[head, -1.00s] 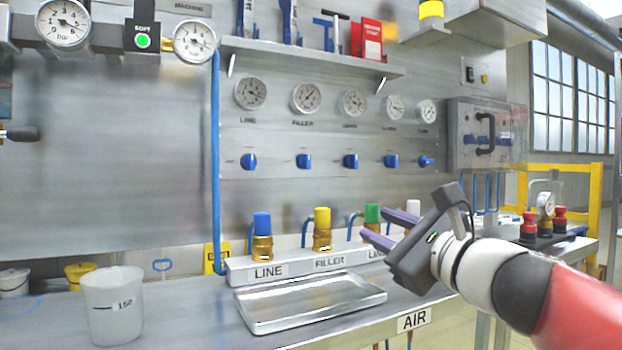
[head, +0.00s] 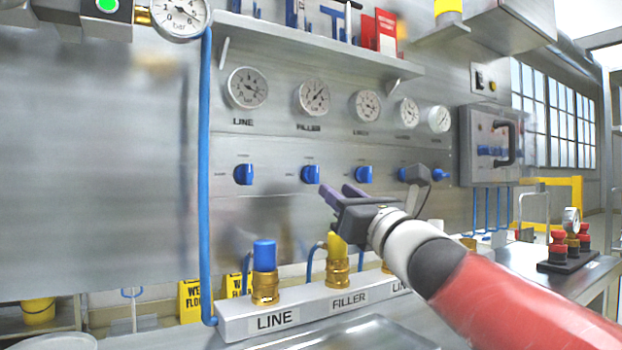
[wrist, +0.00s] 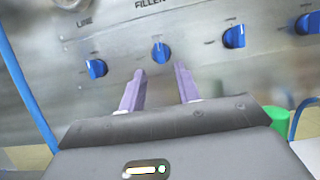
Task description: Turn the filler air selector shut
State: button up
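The filler air selector (head: 310,174) is a blue knob on the grey panel, below the gauge labelled FILLER (head: 313,97). In the wrist view the selector (wrist: 160,53) shows between and beyond my fingertips, its handle roughly upright with a pale mark. My gripper (head: 336,189) is just right of and below the selector in the head view. In the wrist view my gripper (wrist: 160,68) has its two purple fingers apart with nothing between them, short of the knob. I see no contact.
The line selector (head: 243,174) is to the left and another blue selector (head: 363,174) to the right. Below stands a manifold (head: 300,306) with blue-capped (head: 264,255) and yellow-capped fittings (head: 337,246). A blue hose (head: 205,190) runs down the panel at left.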

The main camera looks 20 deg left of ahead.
aim_at(317, 175)
jog(key=p+x, duration=0.2)
jog(key=x, duration=0.5)
jog(key=shift+r, duration=0.1)
jog(key=shift+c, duration=0.3)
jog(key=shift+d, duration=0.1)
jog(key=c, duration=0.5)
jog(key=shift+c, duration=0.2)
